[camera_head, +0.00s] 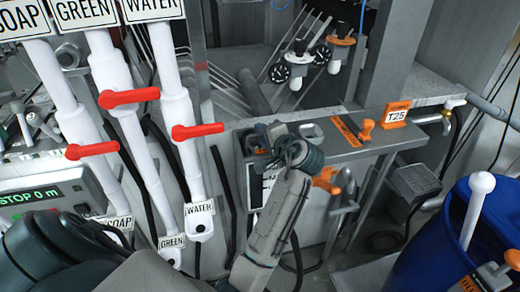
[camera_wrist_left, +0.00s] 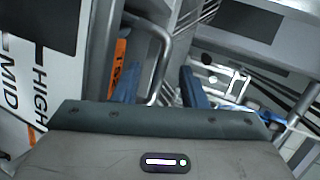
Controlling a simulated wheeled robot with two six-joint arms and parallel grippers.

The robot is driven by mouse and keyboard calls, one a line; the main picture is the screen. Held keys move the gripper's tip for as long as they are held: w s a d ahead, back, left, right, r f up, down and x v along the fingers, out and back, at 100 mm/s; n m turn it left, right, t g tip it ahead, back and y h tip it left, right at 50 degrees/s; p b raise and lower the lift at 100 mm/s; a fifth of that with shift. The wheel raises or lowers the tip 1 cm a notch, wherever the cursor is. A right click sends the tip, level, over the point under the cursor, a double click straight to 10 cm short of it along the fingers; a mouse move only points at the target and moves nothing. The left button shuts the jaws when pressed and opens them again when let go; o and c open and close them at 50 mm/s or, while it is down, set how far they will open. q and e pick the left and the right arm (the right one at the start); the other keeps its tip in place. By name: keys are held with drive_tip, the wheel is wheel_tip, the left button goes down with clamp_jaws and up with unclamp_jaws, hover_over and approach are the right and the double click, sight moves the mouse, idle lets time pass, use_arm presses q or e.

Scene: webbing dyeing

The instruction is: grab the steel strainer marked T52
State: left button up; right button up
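I cannot make out a steel strainer marked T52 in either view; the one readable tag on the bench says T25 (camera_head: 396,115). My left gripper (camera_head: 262,139) is at the left end of the grey metal bench, partly hidden by my own wrist. In the left wrist view its two blue fingers (camera_wrist_left: 159,76) are apart. A bent steel tube (camera_wrist_left: 163,42) shows between and beyond them, with an orange strip (camera_wrist_left: 118,58) near the left finger. I cannot tell whether the tube belongs to the strainer or whether a finger touches it. My right gripper is not in view.
White pipes with red lever handles (camera_head: 197,131) stand left of my arm. A blue barrel (camera_head: 458,225) stands at the right. An orange clamp-like part (camera_head: 366,131) sits on the bench. A board reading HIGH and MID (camera_wrist_left: 35,75) is close on the left in the wrist view.

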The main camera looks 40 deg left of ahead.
use_arm(q)
drive_tip(key=shift+a+f, duration=0.1)
clamp_jaws()
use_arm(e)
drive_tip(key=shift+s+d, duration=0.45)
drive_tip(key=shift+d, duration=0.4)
